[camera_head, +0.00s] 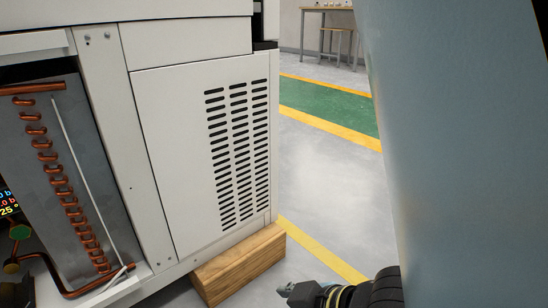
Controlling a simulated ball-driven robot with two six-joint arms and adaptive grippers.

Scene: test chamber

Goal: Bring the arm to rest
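My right gripper (286,291) shows at the bottom edge, right of centre, pointing left. It is a dark, banded shape with a grey tip, partly cut off by the frame. It is low, near the floor in the picture, just right of a wooden block (243,266). Whether its fingers are open or shut cannot be told, and I see nothing held in it. My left gripper cannot be made out in this view.
A white machine (175,150) with a slotted vent fills the left, its corner at the wooden block. Its open bay shows copper coils (62,180). A large blue-grey surface (465,150) blocks the right side. Floor with green and yellow stripes (325,105) lies between; a table (335,9) stands behind.

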